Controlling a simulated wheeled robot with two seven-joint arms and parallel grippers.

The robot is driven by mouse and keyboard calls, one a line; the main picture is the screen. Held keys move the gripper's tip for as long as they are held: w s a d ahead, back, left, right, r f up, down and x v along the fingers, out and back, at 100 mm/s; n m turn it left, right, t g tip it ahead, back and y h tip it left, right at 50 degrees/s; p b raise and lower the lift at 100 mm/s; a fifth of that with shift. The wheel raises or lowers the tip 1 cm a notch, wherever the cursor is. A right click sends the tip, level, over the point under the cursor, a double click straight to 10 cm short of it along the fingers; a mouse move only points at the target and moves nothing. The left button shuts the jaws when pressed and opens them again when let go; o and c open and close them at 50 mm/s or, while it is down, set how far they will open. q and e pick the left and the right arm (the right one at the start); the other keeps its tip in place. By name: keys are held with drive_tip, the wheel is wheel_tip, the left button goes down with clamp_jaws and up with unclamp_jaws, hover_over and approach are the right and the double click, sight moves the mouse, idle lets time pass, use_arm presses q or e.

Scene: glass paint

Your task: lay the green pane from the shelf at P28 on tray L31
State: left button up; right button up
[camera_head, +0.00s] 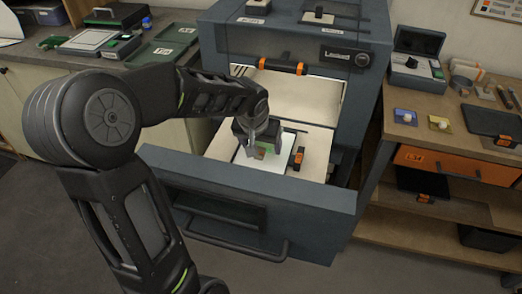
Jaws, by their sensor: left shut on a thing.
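My left gripper (257,141) reaches into the open front of a large blue-grey cabinet and points down. It is shut on a small green pane (251,152) with a brownish knob, mostly hidden by the fingers. The pane is just over, or touching, a pale flat sheet (268,180) inside the cabinet's opening; I cannot tell which. An orange-and-black clip (298,159) sits at the sheet's right side. No label L31 or P28 is readable there. My right gripper is not in view.
The cabinet's raised front wall (270,188) stands before the opening. Green trays (160,52) lie on the left counter.

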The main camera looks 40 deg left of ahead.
use_arm(q)
drive_tip(key=shift+f, duration=1.35)
drive_tip(key=shift+f, duration=0.1)
drive_tip(key=shift+f, duration=0.15)
drive_tip(key=o, duration=1.5)
drive_tip(key=shift+r, duration=0.2)
drive_tip(key=shift+s+r, duration=0.15)
drive_tip(key=shift+r, duration=0.4)
drive_tip(key=v, duration=1.1)
drive_tip(key=shift+d, duration=0.15)
